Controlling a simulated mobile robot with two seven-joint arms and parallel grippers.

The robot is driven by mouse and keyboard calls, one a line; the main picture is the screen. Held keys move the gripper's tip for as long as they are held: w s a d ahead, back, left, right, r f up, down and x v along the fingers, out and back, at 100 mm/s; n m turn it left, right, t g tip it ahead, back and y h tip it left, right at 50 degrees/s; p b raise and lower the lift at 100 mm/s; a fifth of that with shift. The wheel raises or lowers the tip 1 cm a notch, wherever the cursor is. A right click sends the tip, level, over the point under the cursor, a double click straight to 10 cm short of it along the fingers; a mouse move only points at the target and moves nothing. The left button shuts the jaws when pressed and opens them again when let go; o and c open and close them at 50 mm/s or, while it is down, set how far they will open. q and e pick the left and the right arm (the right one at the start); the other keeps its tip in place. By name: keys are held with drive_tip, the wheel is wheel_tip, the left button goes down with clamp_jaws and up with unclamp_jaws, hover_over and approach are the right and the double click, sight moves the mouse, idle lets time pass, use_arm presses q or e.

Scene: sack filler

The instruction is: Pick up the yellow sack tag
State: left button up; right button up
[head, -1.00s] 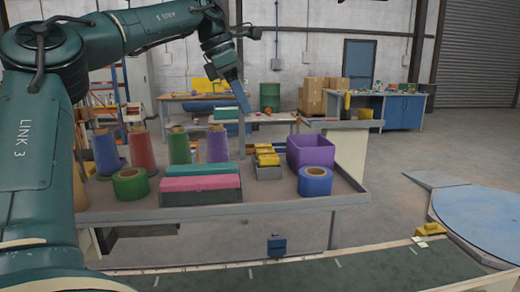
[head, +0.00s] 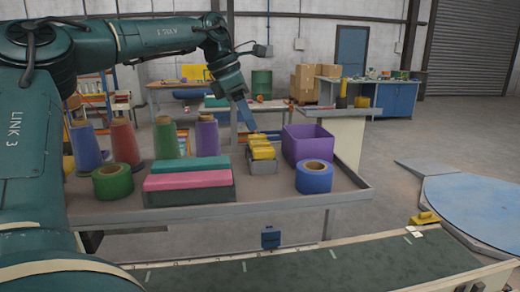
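Several yellow pieces, which look like the yellow sack tags (head: 262,153), sit in a row in a small grey holder (head: 264,168) on the grey table. My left gripper (head: 252,127) comes in from above and points down. In the picture its blue tip is just above and left of the farthest yellow piece, apparently apart from it. Only one finger shape shows clearly, so its opening is hard to tell. Nothing is seen in it. My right gripper is out of view.
A purple bin (head: 308,146) and a blue tape roll (head: 314,177) stand right of the holder. Pink and green boxes (head: 188,181) lie left, with thread cones (head: 207,137) behind. A green conveyor (head: 320,264) runs in front.

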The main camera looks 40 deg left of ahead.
use_arm(q)
drive_tip(key=p+x, duration=0.1)
drive_tip(key=x, duration=0.4)
drive_tip(key=shift+d, duration=0.1)
drive_tip(key=shift+c, duration=0.5)
drive_tip(key=c, duration=0.6)
